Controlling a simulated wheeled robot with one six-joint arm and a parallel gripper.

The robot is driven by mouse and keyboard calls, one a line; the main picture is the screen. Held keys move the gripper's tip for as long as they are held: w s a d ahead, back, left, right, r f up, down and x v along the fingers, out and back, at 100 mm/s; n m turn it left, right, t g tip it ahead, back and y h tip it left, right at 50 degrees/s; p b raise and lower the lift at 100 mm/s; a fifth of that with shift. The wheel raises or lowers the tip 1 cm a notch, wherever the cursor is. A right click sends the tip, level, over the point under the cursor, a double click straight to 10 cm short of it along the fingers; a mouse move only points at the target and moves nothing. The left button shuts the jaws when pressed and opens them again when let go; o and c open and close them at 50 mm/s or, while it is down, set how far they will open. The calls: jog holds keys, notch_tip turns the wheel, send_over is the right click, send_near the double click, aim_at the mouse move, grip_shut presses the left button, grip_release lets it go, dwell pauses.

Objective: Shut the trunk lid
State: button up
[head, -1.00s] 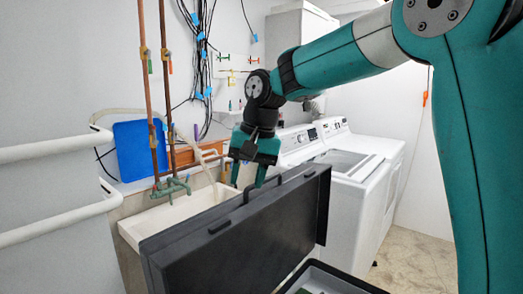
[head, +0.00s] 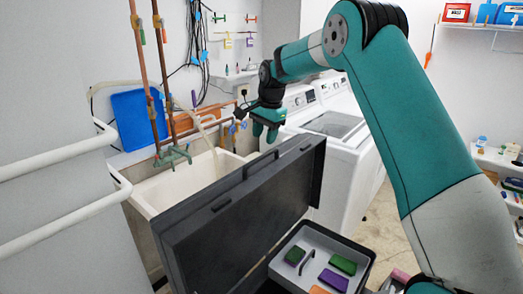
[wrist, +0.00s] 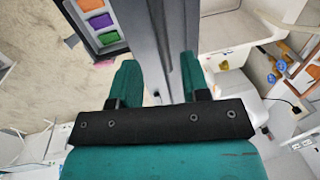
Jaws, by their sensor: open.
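The trunk's dark grey lid (head: 240,215) stands raised, with a black handle (head: 261,164) on its upper edge. The open trunk has a light inner tray (head: 290,270) in front of the lid. My gripper (head: 266,133) is open and empty, above the lid's upper edge near the handle. In the wrist view, the lid's edge (wrist: 172,50) runs through the gap between the fingers of my gripper (wrist: 160,75). I cannot tell whether either finger touches it. The trunk's lower body is mostly cut off in the head view.
Green, purple and orange blocks (head: 336,280) lie in the tray. A white sink (head: 180,185) and white washing machines (head: 335,125) stand behind the lid. A white railing (head: 60,150) is at left. Shelves (head: 500,165) stand at right; bare floor (head: 395,220) lies between.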

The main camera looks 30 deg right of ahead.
jog(key=f, duration=0.2)
jog(key=f+p, duration=0.1)
jog(key=f, duration=0.1)
jog(key=w+f+p, duration=0.1)
jog(key=f, duration=0.2)
jog(key=shift+a+f, duration=0.1)
jog(key=shift+a, duration=0.15)
grip_shut()
